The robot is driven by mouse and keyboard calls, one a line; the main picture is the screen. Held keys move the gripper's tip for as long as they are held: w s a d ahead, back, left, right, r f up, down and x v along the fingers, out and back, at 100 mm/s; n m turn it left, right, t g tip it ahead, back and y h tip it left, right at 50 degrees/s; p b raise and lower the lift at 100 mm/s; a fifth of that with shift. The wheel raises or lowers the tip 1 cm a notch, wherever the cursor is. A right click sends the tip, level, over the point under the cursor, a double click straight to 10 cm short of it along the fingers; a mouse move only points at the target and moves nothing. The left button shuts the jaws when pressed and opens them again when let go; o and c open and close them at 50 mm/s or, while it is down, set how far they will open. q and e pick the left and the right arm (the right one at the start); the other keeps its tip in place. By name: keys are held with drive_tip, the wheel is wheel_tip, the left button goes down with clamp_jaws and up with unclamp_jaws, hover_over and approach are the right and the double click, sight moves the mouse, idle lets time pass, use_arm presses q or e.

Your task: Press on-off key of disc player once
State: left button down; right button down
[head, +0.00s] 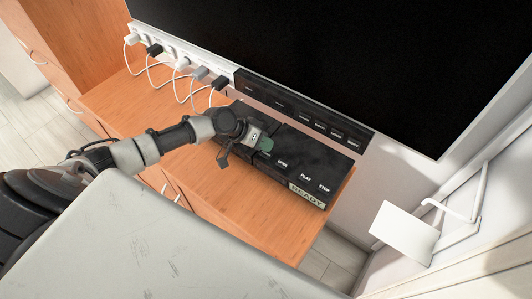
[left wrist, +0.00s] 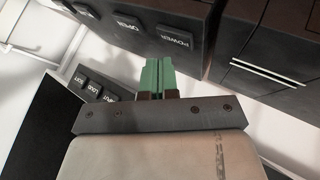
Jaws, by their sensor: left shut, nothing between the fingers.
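The black disc player (head: 300,172) sits on the wooden cabinet, with keys marked PLAY and STOP and a display reading READY. In the left wrist view, its POWER key (left wrist: 171,38) is visible, with the OPEN key (left wrist: 128,22) to its left. My left gripper (head: 266,145) is over the left end of the player; its green fingers are shut and empty. In the left wrist view, the fingertips (left wrist: 157,62) show just below the POWER key; I cannot tell if they touch. In the head view the gripper hides the POWER key. My right gripper is not in view.
A black bar with several keys (head: 310,120) is mounted below the large dark screen (head: 340,60). A power strip (head: 180,50) with several plugs and cables is to its left. Another black box (left wrist: 265,75) stands beside the player. The wooden cabinet top (head: 115,100) has free room at left.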

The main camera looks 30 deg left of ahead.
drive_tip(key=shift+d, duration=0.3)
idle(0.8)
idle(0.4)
use_arm(q)
drive_tip(key=shift+f+b, duration=0.4)
drive_tip(key=shift+f, duration=0.05)
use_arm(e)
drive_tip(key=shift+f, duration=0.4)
use_arm(q)
drive_tip(key=shift+f+b, duration=0.35)
drive_tip(key=shift+f, duration=0.05)
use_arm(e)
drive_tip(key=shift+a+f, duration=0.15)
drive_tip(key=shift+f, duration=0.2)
use_arm(q)
drive_tip(key=shift+r, duration=0.1)
drive_tip(key=shift+r+p, duration=0.65)
drive_tip(key=shift+r, duration=0.1)
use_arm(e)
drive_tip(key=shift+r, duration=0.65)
